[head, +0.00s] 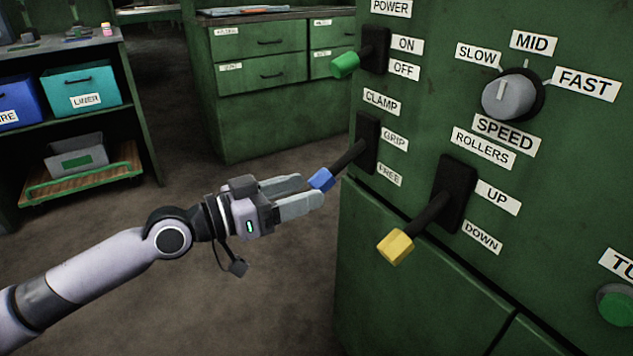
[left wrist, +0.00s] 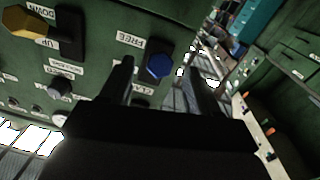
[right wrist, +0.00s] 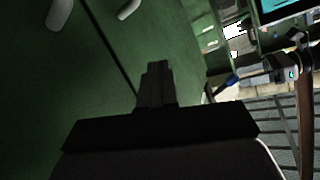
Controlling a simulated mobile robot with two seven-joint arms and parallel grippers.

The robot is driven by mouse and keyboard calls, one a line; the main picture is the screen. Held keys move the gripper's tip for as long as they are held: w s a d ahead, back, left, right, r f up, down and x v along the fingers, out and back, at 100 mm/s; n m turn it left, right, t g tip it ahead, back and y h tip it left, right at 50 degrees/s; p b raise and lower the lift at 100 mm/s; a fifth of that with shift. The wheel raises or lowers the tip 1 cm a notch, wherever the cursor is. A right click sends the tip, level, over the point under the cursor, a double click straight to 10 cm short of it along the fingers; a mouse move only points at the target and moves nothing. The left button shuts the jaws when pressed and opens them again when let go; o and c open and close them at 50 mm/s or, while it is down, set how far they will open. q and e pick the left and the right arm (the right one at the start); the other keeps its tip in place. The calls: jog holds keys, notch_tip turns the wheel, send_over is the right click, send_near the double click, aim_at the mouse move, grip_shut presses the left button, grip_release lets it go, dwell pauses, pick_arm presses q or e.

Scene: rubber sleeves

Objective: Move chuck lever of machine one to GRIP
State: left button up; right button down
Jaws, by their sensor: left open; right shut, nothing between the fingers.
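The lever labelled CLAMP, with GRIP and FREE marks, has a blue knob (head: 322,179) on a dark shaft (head: 349,157). It slants out and down from its black slot plate, with the knob low, about level with FREE. No label reading "chuck" shows. My left gripper (head: 308,191) is open at the blue knob, its fingers on either side. The left wrist view shows the knob (left wrist: 160,66) between the spread fingers; contact cannot be told. My right gripper (right wrist: 157,70) is shut and empty in the right wrist view, in front of green panelling, and is out of the head view.
On the same green machine, a green-knobbed POWER lever (head: 345,65) is above and a yellow-knobbed ROLLERS lever (head: 395,247) is below right. A grey SPEED dial (head: 508,97) is further right. Shelves with bins (head: 82,90) stand at left; open floor lies between.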

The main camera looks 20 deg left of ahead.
aim_at(316, 187)
pick_arm(q)
jog(key=shift+x, duration=1.85)
jog(key=shift+c, duration=0.2)
